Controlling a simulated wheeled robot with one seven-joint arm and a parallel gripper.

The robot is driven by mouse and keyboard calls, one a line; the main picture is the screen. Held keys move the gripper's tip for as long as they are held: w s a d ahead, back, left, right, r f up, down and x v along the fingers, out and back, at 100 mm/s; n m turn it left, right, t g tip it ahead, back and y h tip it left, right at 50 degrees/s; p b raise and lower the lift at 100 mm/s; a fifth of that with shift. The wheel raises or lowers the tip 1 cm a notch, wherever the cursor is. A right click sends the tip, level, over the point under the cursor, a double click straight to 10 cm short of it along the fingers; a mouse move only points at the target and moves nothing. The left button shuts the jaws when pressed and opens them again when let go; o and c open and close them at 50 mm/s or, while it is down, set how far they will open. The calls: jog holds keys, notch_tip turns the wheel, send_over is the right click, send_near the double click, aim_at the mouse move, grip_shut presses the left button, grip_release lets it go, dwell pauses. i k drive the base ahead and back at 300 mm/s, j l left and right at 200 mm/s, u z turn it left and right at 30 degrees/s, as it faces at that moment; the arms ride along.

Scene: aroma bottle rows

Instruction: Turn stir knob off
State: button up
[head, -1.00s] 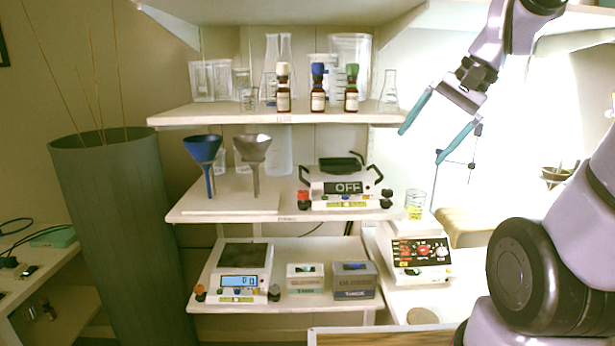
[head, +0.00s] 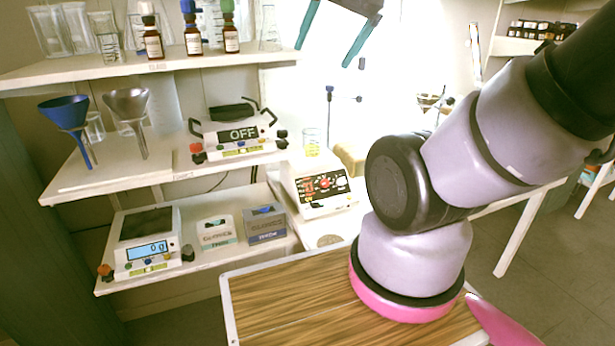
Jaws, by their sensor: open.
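The white stirrer (head: 318,188) stands on the low surface right of the shelves. Its dark front panel has red displays and a red knob (head: 325,184) near the middle. Whether this is the stir knob, and its setting, are too small to tell. A beaker with yellow liquid (head: 311,150) is on its top. My gripper (head: 327,58) is open and empty, with two teal fingers. It is high up at the top edge of the head view, well above the stirrer and not touching anything.
The middle shelf holds a device reading OFF (head: 238,134) and two funnels (head: 68,116). Bottles (head: 192,32) stand on the top shelf (head: 150,72). A scale (head: 148,245) and two boxes (head: 264,224) are on the bottom shelf. A stand (head: 329,112) is behind the stirrer.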

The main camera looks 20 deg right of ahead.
aim_at(341, 182)
jog(key=l, duration=1.5)
jog(key=u, duration=0.05)
